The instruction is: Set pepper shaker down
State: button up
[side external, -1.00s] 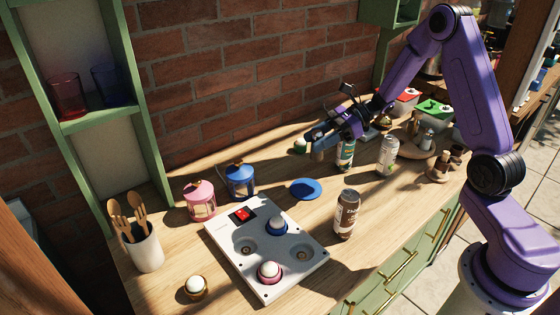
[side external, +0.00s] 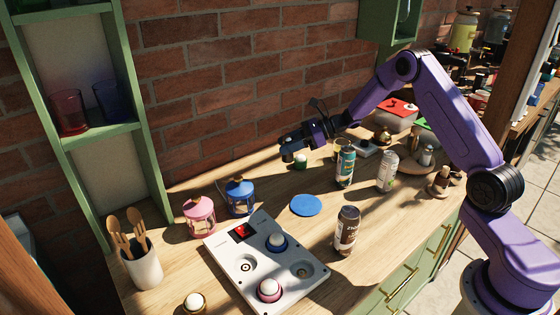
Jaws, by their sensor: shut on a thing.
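My gripper (side external: 291,148) is at the back of the counter near the brick wall, pointing left. It is shut on a small dark thing at its tip, which seems to be the pepper shaker (side external: 286,155). The shaker is in shadow and partly hidden by the fingers, so its shape is unclear. A small green-based round item (side external: 300,162) shows just below and right of the fingertips. I cannot tell whether the shaker touches the counter (side external: 265,262) or hangs above it.
A blue disc (side external: 306,205) lies in front. A teal can (side external: 345,167), pale can (side external: 387,172) and brown bottle (side external: 347,230) stand right. Bare wood surrounds the disc.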

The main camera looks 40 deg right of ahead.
jog(key=w+f, duration=0.3)
jog(key=f, duration=0.1)
jog(key=shift+w+f, duration=0.35)
jog(key=shift+w, duration=0.05)
jog(key=shift+w+f, duration=0.15)
jog(key=shift+f, duration=1.45)
jog(key=shift+f, duration=0.1)
jog(key=o, duration=1.1)
